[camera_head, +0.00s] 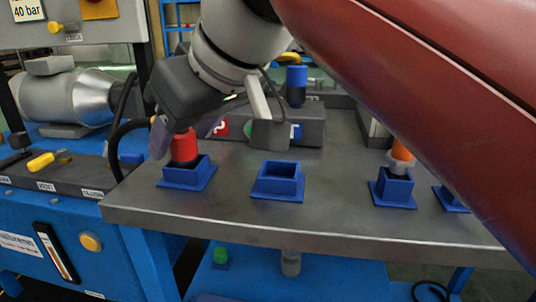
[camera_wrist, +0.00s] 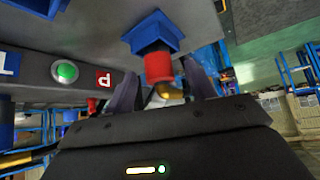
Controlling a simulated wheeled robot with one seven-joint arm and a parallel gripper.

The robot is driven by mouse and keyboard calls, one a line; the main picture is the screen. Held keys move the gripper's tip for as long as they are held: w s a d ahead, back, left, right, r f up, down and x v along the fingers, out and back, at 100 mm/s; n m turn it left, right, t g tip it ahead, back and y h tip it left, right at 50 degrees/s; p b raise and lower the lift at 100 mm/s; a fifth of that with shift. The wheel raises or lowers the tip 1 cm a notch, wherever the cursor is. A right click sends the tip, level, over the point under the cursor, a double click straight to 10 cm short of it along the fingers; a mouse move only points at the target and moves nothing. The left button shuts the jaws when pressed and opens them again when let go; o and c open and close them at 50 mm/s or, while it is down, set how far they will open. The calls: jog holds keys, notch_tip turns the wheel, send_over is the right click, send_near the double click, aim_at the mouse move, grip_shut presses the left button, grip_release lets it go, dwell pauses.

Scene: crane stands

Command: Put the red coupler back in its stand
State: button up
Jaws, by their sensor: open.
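The red coupler (camera_head: 184,146) stands about upright in the left blue stand (camera_head: 187,178) on the grey table, its dark lower part inside the socket. In the wrist view, the red coupler (camera_wrist: 158,68) shows below the blue stand (camera_wrist: 150,32). My gripper (camera_head: 183,135) is open, with one finger on each side of the coupler's red top. The wrist view also shows the open fingers of my gripper (camera_wrist: 160,80) on both sides of it. Whether either finger touches the coupler I cannot tell. The bottom of the socket is hidden.
An empty blue stand (camera_head: 278,183) is to the right. An orange coupler (camera_head: 402,152) sits in another stand (camera_head: 393,190), near a further stand (camera_head: 449,199) partly behind my arm. A dark block (camera_head: 310,125) with a blue coupler (camera_head: 297,85) stands behind.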

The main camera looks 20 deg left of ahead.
aim_at(185, 133)
jog(key=shift+r, duration=0.1)
jog(key=shift+p+v, duration=1.1)
jog(key=shift+v, duration=1.1)
jog(key=shift+d+r, duration=0.15)
jog(key=shift+r, duration=0.1)
